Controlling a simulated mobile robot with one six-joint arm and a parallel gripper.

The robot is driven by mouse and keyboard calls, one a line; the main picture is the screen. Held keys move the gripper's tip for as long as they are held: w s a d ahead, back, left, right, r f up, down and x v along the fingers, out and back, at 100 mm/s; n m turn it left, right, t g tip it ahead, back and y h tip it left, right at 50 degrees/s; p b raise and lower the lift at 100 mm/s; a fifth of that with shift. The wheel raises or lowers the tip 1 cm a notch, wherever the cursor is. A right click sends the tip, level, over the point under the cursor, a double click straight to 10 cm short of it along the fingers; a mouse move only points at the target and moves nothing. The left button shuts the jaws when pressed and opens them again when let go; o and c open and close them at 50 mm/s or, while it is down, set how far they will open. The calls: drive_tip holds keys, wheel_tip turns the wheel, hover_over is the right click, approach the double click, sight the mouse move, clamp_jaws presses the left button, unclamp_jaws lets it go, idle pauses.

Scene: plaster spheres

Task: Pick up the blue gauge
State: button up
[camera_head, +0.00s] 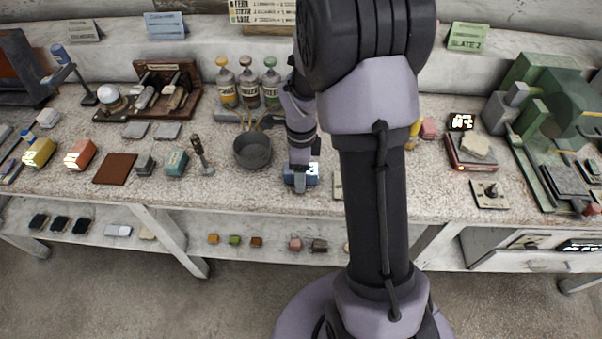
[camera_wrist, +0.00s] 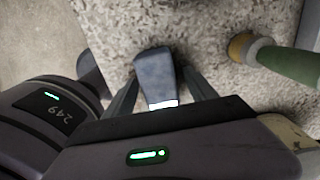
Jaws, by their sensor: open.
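The blue gauge (camera_head: 313,174) sits near the front of the speckled bench, with a pale face showing. My gripper (camera_head: 299,181) is right over it and partly hides it in the head view. In the wrist view the blue gauge (camera_wrist: 155,76) lies between the two dark fingers of my gripper (camera_wrist: 158,82), with a bright white strip at its near end. The fingers are open, one on each side of it. Whether either finger touches it I cannot tell.
A dark pan (camera_head: 252,151) stands close on the left, with bottles (camera_head: 248,88) behind it. A teal block (camera_head: 176,163) and a small upright tool (camera_head: 202,155) are further left. A green cylinder with a yellow end (camera_wrist: 285,60) lies right in the wrist view. My arm hides some bench.

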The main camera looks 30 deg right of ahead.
idle(0.3)
clamp_jaws()
idle(0.3)
drive_tip(key=shift+r+p, duration=0.35)
drive_tip(key=shift+p, duration=0.1)
wheel_tip(320, 180, up, 4)
drive_tip(key=shift+f+p, duration=0.15)
drive_tip(key=shift+p, duration=0.85)
drive_tip(key=s+a+p, duration=0.1)
drive_tip(key=s+a, duration=0.1)
drive_tip(key=s, duration=0.5)
drive_tip(key=s+a+r, duration=0.1)
drive_tip(key=s+a, duration=0.2)
drive_tip(key=s, duration=0.5)
drive_tip(key=shift+p, duration=0.35)
drive_tip(key=shift+s+a, duration=0.1)
